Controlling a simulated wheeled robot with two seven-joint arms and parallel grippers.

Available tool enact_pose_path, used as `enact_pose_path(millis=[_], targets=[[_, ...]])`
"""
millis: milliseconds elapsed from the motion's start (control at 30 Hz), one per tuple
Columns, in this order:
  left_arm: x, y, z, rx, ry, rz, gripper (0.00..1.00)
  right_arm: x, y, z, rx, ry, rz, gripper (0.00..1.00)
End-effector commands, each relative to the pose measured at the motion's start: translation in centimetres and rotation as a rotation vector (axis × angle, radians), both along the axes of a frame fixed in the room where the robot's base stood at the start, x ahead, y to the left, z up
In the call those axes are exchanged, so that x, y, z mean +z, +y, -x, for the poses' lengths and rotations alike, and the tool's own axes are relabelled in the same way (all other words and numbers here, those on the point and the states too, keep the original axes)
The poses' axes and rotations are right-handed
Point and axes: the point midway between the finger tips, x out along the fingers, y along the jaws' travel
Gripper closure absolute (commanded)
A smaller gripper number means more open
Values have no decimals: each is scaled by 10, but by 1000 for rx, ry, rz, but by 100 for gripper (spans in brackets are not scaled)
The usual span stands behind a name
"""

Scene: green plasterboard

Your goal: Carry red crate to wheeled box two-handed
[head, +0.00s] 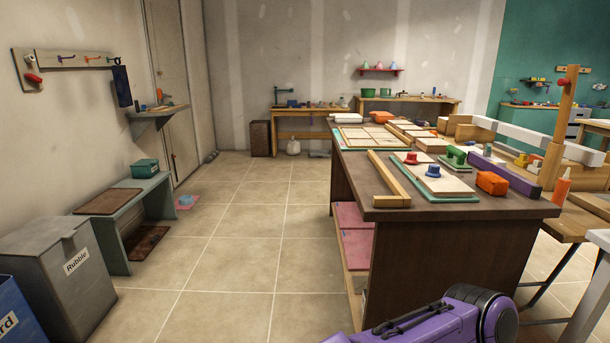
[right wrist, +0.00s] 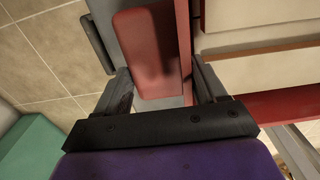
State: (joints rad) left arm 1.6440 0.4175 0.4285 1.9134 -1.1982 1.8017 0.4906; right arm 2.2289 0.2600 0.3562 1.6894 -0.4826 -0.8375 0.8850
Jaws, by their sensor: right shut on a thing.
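The red crate shows only in part in the right wrist view, as a red wall or grip (right wrist: 150,52) between my fingers. My right gripper (right wrist: 160,86) is shut on this red part, with one dark finger on each side of it. Most of the crate is outside the picture. In the head view neither the crate nor either gripper shows, and my left gripper is in no view. I cannot make out a wheeled box for certain.
A workbench (head: 440,207) loaded with boards and tools stands at right. A grey bin labelled Rubble (head: 55,285) and a blue bin (head: 15,318) stand at left, before a low grey-green bench (head: 125,208). The tiled floor (head: 240,235) between them is clear.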

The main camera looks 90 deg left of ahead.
Motion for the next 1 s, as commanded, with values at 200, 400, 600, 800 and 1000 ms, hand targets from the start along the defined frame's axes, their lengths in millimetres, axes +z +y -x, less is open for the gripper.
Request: enact_pose_path(millis=[200,400,600,800,1000], targets=[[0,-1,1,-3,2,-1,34,2,1,-1,-2,-3,-3,100],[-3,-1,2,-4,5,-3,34,-1,1,1,-1,2,-2,0],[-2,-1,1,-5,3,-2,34,-1,1,1,0,2,-2,0],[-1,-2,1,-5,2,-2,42,0,1,1,0,1,-2,0],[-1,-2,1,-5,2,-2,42,0,1,1,0,1,-2,0]])
